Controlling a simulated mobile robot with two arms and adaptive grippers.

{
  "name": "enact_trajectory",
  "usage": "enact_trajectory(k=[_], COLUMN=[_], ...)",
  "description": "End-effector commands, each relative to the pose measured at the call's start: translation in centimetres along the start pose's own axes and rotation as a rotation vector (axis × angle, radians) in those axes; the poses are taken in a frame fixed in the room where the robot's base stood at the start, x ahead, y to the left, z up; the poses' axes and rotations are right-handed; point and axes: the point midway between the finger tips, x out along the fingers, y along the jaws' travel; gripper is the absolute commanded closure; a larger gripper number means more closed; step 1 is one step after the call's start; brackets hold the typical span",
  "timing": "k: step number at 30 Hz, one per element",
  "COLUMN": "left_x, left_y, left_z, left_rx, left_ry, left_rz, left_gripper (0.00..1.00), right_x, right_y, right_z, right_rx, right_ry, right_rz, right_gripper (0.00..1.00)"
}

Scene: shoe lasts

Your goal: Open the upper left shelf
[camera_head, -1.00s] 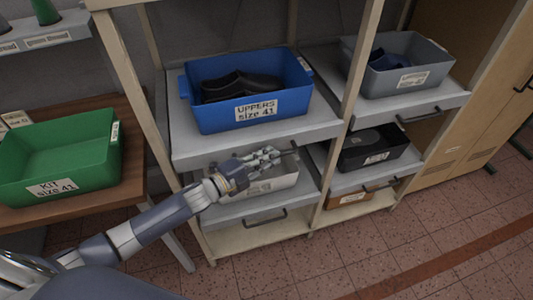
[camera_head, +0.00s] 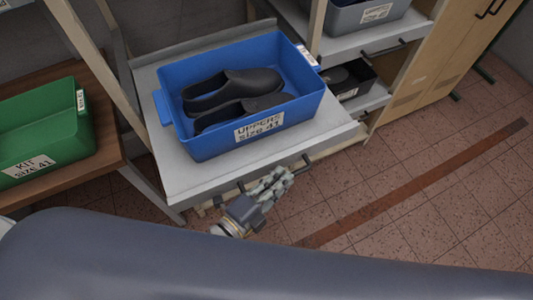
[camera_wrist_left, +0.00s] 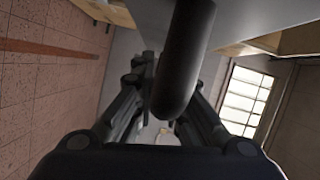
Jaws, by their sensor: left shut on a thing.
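The upper left shelf (camera_head: 185,183) is a light grey pull-out board, and it stands well out from the rack. Its dark bar handle (camera_head: 307,159) runs along the front edge, partly hidden by my left gripper (camera_head: 277,184). The gripper is shut on this handle from the front and below. In the left wrist view the handle (camera_wrist_left: 182,75) shows as a thick dark bar between the fingers. A blue bin (camera_head: 190,147) labelled uppers size 41 sits on the shelf with dark shoe uppers (camera_head: 235,90) in it. My right gripper is not in view.
A green kit bin (camera_head: 40,135) stands on a brown table (camera_head: 110,150) at the left. Grey shelves with a grey bin (camera_head: 345,17) and a black bin (camera_head: 355,86) are at the right, beside a wooden cabinet (camera_head: 435,65). The tiled floor (camera_head: 400,200) at the right is clear.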

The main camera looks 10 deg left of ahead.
Motion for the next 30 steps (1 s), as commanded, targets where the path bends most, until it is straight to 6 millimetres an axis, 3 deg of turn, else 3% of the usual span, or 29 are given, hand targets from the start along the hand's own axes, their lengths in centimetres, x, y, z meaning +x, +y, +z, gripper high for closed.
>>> enact_trajectory(k=[6, 12, 28, 29, 30], left_x=[-1.6, -2.4, -2.7, -2.7, -2.7], left_y=[1.0, 1.4, 1.5, 1.5, 1.5], left_z=[-3.9, -5.8, -6.5, -6.5, -6.5], left_rx=[-0.004, -0.001, 0.001, 0.001, 0.001], left_ry=[0.0, 0.001, 0.002, 0.002, 0.002], left_rz=[0.002, 0.002, 0.001, 0.001, 0.001], left_gripper=[1.0, 1.0, 1.0, 0.84, 0.8], right_x=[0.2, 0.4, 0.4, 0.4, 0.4], right_y=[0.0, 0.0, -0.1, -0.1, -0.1], right_z=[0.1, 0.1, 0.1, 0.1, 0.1], right_rx=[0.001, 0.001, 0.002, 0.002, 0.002], right_ry=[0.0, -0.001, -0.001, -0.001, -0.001], right_rz=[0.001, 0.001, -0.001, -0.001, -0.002], right_gripper=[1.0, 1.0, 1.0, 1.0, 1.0])
